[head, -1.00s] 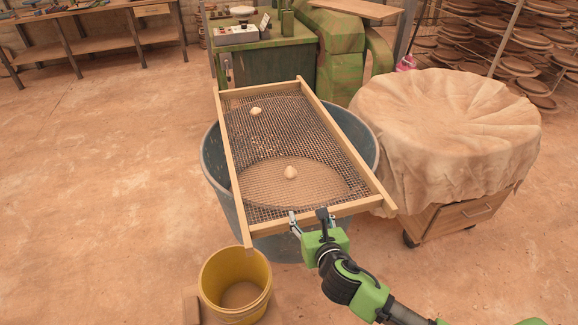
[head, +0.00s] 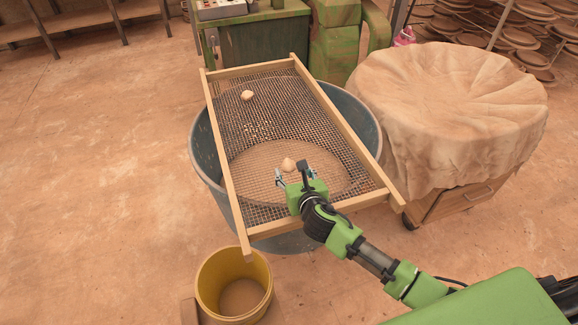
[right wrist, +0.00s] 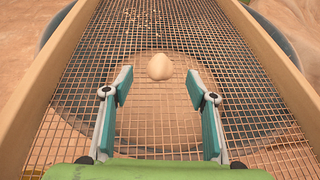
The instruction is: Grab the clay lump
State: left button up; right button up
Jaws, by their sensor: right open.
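A pale clay lump (head: 288,164) sits on the wire mesh of the wood-framed sieve (head: 222,163). A second pale lump (head: 247,95) lies farther back on the same mesh. My right gripper (head: 292,176) is over the near part of the mesh, just short of the nearer lump. In the right wrist view, this lump (right wrist: 160,67) is just beyond the open fingertips, about midway between them. The right gripper is open and empty, and I cannot tell if it touches the mesh. My left gripper is not in view.
The sieve rests across a large grey tub (head: 204,150). A yellow bucket (head: 262,268) stands in front. A cloth-covered round-topped stand (head: 450,115) is close on the right. A green machine (head: 335,45) stands behind. The floor at left is clear.

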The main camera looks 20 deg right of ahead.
aim_at(291, 166)
jog(key=shift+w+f, duration=0.2)
jog(key=shift+w, duration=0.2)
jog(key=shift+w+d, duration=0.1)
jog(key=shift+w, duration=0.3)
jog(key=x, duration=0.4)
jog(key=shift+w+f, duration=0.15)
jog(key=shift+w, duration=0.05)
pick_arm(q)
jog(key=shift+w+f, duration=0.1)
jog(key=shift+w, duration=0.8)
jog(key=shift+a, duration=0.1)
pick_arm(e)
jog(key=shift+c, duration=0.3)
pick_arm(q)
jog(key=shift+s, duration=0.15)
pick_arm(e)
grip_shut()
